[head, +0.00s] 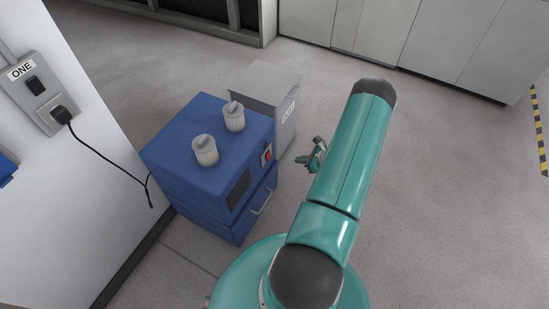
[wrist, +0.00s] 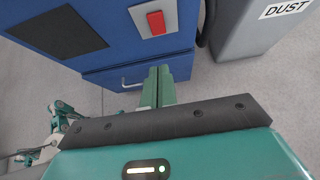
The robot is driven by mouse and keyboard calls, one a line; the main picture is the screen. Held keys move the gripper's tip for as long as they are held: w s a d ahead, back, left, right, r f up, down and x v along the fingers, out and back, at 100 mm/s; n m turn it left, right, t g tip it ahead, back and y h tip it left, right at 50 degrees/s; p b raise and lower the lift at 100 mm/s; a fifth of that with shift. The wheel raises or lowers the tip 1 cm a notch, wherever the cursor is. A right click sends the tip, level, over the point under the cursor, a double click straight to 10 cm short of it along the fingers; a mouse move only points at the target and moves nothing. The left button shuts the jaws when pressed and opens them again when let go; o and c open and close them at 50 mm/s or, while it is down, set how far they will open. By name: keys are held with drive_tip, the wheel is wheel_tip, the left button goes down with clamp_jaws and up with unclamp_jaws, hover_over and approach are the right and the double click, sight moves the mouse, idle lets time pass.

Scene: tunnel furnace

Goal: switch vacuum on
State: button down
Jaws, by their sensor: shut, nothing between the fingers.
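The vacuum is a blue box (head: 205,160) with two grey ribbed canisters on top. Its red switch (head: 266,153) sits on a small light plate on the front face. In the wrist view the red switch (wrist: 157,22) is at the top, a little left of centre. My gripper (head: 308,160) is in front of the vacuum, to the right of the switch, partly behind my arm. In the wrist view my gripper's fingers (wrist: 158,86) are closed together with nothing between them. They point towards the blue front, below the switch, and look apart from it.
A grey bin labelled DUST (wrist: 248,28) stands beside the vacuum. A wall panel labelled ONE (head: 42,90) has a black plug with a cable running down towards the vacuum. A handle (head: 263,202) is low on the vacuum's front. The floor to the right is clear.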

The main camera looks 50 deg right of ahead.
drive_tip(key=shift+d+f, duration=0.1)
approach(270, 158)
drive_tip(key=x, duration=0.5)
drive_tip(key=shift+w+a+f, duration=0.25)
drive_tip(key=shift+w+a, duration=0.05)
drive_tip(key=shift+w, duration=0.15)
